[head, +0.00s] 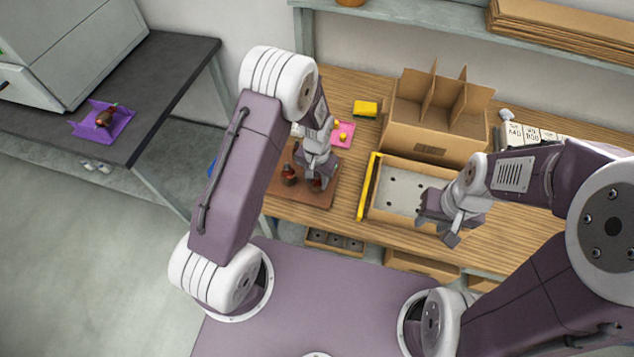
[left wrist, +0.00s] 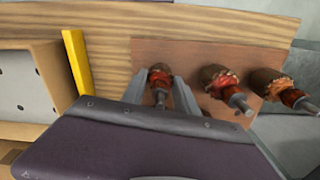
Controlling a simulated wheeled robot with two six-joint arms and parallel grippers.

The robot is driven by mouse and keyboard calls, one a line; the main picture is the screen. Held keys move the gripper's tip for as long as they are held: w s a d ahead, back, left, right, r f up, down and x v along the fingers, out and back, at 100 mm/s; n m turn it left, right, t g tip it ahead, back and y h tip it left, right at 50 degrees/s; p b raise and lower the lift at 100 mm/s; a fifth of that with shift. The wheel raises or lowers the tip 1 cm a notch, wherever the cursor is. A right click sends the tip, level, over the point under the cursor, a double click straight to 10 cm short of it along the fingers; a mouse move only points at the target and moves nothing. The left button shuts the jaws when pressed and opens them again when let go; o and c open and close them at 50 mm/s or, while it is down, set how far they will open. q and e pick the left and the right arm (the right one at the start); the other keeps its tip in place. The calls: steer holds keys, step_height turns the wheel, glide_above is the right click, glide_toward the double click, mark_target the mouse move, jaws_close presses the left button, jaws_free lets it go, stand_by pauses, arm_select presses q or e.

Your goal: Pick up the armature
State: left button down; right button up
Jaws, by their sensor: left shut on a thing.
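My left gripper (head: 317,182) is over a brown board (head: 300,195) on the wooden bench. In the left wrist view its two grey fingers (left wrist: 170,96) are shut on an armature (left wrist: 160,80) with a dark core, red-brown windings and a metal shaft. Two more armatures, a middle one (left wrist: 218,80) and a right one (left wrist: 275,85), stand beside it on the board. In the head view one armature (head: 289,175) shows left of the gripper. My right gripper (head: 442,222) is near the open box; its finger gap is unclear.
An open cardboard box (head: 400,190) with a grey perforated insert and a yellow strip (head: 369,187) lies right of the board. A divided carton (head: 435,115) stands behind it. Another armature (head: 106,117) lies on a purple tray (head: 88,128) on the dark left table.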

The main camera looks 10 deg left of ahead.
arm_select(q)
steer(key=shift+w, duration=0.1)
step_height(320, 180, up, 4)
steer(key=shift+d+r+b, duration=0.15)
steer(key=shift+b, duration=0.2)
steer(key=w+d+r, duration=0.1)
steer(key=d+r, duration=0.2)
steer(key=d, duration=0.2)
steer(key=d+r+b, duration=0.1)
steer(key=d+r, duration=0.2)
steer(key=d, duration=0.3)
steer(key=shift+w+r, duration=0.35)
steer(key=shift+d, duration=0.1)
